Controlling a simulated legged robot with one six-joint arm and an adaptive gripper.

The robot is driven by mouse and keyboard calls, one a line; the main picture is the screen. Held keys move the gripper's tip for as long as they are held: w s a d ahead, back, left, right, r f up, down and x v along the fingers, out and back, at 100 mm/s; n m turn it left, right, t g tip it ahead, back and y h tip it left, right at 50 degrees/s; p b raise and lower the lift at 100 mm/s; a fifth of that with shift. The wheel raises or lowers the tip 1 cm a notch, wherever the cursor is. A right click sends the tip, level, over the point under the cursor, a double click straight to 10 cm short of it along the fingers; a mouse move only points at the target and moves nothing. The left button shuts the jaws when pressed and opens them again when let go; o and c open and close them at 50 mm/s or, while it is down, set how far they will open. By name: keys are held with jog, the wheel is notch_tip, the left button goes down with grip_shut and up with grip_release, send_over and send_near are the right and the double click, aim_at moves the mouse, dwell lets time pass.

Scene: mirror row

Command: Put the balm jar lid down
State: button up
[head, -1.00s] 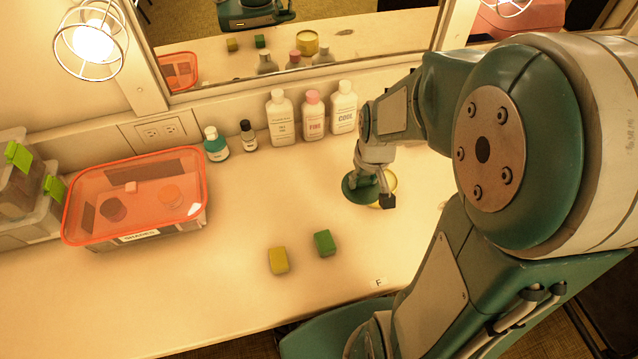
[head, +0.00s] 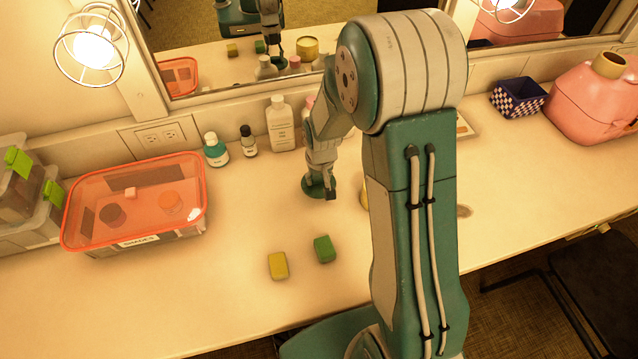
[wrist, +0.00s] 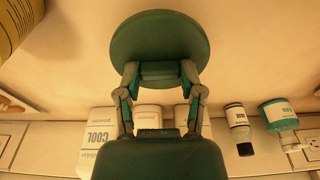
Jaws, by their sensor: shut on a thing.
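The balm jar lid (wrist: 160,38) is a round, flat green disc. My gripper (wrist: 160,74) is shut on it, with a finger at each side of its grip. In the head view the lid (head: 315,190) is under my gripper (head: 320,178), over the counter left of the jar. I cannot tell whether the lid touches the counter. The yellow balm jar (head: 365,196) is mostly hidden behind my arm in the head view. Its ribbed side shows at the upper left of the wrist view (wrist: 14,24).
Yellow (head: 278,265) and green (head: 324,249) blocks lie in front on the counter (head: 235,215). Several bottles, including a white one (head: 281,128), line the back wall below the mirror. A red-lidded bin (head: 135,200) stands at left. The counter around the blocks is clear.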

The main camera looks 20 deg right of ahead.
aim_at(320, 181)
jog(key=shift+f, duration=1.4)
jog(key=shift+s+f, duration=0.1)
jog(key=shift+f, duration=0.05)
jog(key=o, duration=0.8)
jog(key=s+r+t, duration=0.1)
jog(key=s+r, duration=0.4)
jog(key=r, duration=0.7)
jog(key=s+r+t, duration=0.1)
jog(key=s+r, duration=0.4)
jog(key=r, duration=0.7)
jog(key=shift+t, duration=0.9)
jog(key=s+r, duration=0.2)
jog(key=s, duration=0.2)
jog(key=s+r, duration=0.2)
jog(key=s, duration=0.2)
jog(key=s+r, duration=0.1)
jog(key=s, duration=0.3)
jog(key=shift+r, duration=0.4)
